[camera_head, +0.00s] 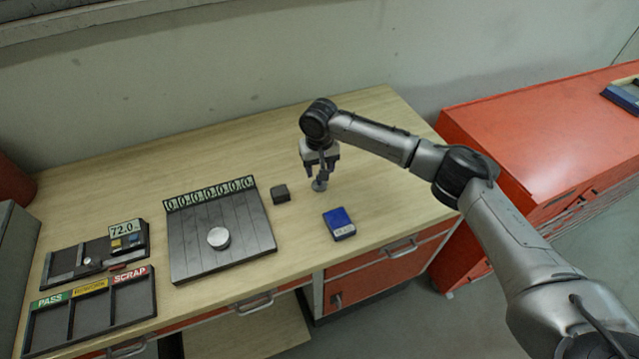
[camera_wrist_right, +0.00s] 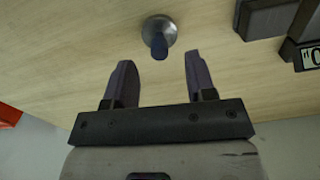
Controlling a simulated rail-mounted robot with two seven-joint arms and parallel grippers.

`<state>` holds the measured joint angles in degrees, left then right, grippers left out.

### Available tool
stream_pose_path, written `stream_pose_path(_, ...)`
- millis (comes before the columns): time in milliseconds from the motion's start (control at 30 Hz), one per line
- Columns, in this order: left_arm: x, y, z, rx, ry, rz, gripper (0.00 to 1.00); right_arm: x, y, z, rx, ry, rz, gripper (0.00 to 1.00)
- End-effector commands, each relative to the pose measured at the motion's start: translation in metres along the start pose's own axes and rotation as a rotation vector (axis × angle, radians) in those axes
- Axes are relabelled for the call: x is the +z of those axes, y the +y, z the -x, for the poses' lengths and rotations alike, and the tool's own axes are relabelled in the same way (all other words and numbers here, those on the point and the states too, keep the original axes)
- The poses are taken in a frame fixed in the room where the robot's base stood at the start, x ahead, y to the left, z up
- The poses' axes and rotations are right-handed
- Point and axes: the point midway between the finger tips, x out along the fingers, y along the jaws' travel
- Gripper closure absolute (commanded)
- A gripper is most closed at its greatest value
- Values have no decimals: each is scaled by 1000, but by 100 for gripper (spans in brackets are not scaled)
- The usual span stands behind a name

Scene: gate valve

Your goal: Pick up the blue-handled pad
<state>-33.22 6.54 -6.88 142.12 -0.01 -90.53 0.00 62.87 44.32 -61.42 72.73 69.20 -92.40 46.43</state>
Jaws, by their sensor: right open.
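The blue-handled pad is a round grey metal disc with a dark blue handle. It stands on the wooden bench, low in the head view (camera_head: 319,185) just below my right gripper (camera_head: 321,172). In the right wrist view the pad (camera_wrist_right: 159,36) lies just beyond the fingertips, roughly centred between them. My right gripper (camera_wrist_right: 159,62) is open, with its two dark fingers apart and nothing between them. In the head view the fingers and wrist partly hide the pad's handle. My left gripper is not in view.
A small dark block (camera_head: 281,193) stands left of the pad, and a blue box (camera_head: 339,223) lies in front. A slatted board (camera_head: 188,250) holds a silver disc (camera_head: 218,237). A sorting tray (camera_head: 149,302) and a 72.0 gauge (camera_head: 125,240) sit farther left. The bench right of the pad is clear.

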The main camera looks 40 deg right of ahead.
Motion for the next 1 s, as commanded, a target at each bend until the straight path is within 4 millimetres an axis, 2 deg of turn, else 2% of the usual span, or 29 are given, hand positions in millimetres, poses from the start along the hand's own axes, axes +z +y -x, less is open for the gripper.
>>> stream_pose_path(100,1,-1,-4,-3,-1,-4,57,-1,1,-19,2,-2,0,49)
stream_pose_path(300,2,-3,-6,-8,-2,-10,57,-1,1,-38,1,-1,-1,49)
stream_pose_path(633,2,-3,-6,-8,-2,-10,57,-1,1,-41,1,0,0,49)
stream_pose_path(1000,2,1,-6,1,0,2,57,-1,1,-41,1,0,0,85)
